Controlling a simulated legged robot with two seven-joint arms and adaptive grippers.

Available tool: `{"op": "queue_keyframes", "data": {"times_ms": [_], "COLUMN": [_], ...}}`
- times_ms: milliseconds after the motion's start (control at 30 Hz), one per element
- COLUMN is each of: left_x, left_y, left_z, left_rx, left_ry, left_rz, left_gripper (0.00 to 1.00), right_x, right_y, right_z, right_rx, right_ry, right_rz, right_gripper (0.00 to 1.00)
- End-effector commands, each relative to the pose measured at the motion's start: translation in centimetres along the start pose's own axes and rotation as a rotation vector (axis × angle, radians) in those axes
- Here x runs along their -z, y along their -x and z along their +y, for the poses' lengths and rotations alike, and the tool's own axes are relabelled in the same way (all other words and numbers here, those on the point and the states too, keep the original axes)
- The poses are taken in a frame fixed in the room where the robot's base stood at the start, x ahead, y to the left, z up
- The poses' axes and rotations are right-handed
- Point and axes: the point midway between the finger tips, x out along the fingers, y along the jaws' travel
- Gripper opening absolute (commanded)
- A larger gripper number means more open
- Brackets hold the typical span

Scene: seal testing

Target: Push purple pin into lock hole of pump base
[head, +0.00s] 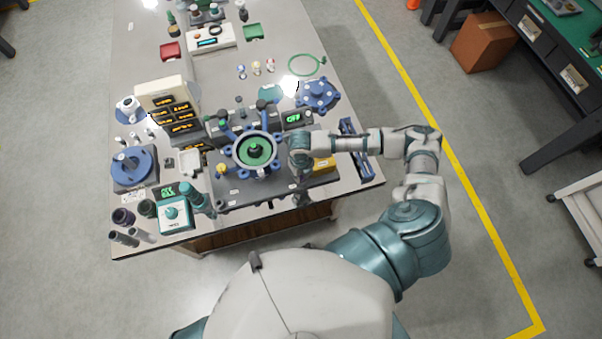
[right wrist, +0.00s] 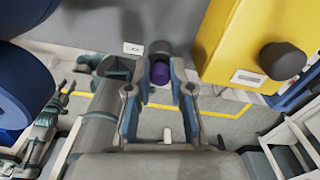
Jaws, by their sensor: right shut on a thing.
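The purple pin (right wrist: 160,76) is between the fingers of my right gripper (right wrist: 161,88) in the right wrist view, and the gripper is shut on it. A dark round end shows just beyond the purple part, beside the grey pump base (right wrist: 90,22) and its small white label. The lock hole is hidden, so I cannot tell how the pin sits to it. In the head view the pump base (head: 232,194) carries a blue ring with a green centre (head: 256,151). My right gripper (head: 300,178) is at its right side. A jointed grey-teal piece, seemingly my left gripper (right wrist: 62,98), shows at the left; its jaws are unclear.
A yellow block (right wrist: 235,45) with a dark knob stands close to the right of the gripper. A blue flanged part (head: 318,95) lies behind. A blue rack (head: 352,150) stands at the table's right edge.

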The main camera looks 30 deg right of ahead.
Motion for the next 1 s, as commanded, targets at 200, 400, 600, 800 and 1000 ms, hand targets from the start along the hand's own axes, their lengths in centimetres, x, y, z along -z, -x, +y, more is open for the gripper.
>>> {"op": "queue_keyframes", "data": {"times_ms": [200,400,600,800,1000], "left_x": [0.0,0.0,-0.01,0.0,0.0], "left_y": [-0.01,-0.01,-0.01,0.01,0.01], "left_z": [0.0,0.01,0.01,0.01,0.01], "left_rx": [0.0,0.0,0.0,0.0,0.0], "left_ry": [0.0,0.0,0.0,0.0,0.0], "left_rz": [0.0,0.0,0.0,0.0,0.0], "left_gripper": [0.4,0.4,0.4,0.4,0.4], "right_x": [0.02,0.03,0.02,0.01,0.01], "right_y": [-0.05,-0.24,-0.59,-0.68,-0.67], "right_z": [-0.07,-0.08,-0.09,-0.09,-0.07], "right_rx": [0.002,0.002,0.003,0.003,0.002], "right_ry": [-0.001,-0.001,-0.001,0.0,-0.001], "right_rz": [0.001,0.001,0.001,0.001,0.0], "right_gripper": [0.0,0.0,0.0,0.0,0.5]}}
